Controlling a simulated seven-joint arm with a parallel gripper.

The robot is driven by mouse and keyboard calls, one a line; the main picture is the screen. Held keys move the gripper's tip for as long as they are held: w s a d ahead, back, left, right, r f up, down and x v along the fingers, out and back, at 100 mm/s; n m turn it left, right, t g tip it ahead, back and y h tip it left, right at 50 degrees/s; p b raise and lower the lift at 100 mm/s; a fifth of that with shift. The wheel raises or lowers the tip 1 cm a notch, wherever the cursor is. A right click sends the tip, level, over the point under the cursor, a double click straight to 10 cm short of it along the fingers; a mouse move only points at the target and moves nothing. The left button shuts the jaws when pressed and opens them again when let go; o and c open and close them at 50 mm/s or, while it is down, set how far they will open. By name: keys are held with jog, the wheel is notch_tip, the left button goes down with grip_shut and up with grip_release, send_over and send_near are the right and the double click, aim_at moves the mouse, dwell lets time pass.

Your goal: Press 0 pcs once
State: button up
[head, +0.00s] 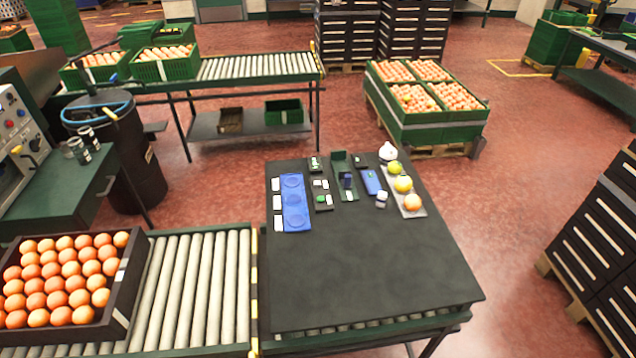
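My gripper is not in view. A green upright stand (339,160) with a dark blue piece in front is to the right of the panel. The lettering on all of these is too small to read, so I cannot tell which part is marked "0 pcs". Nothing visible touches the panel.
A blue tray (284,222) with round recesses and white cards lies left of the panel. To the right are a blue device (371,182), a white rounded object (388,151) and a grey tray (418,212) with three fruits. The table's front half is clear. A crate of oranges (122,290) stands left.

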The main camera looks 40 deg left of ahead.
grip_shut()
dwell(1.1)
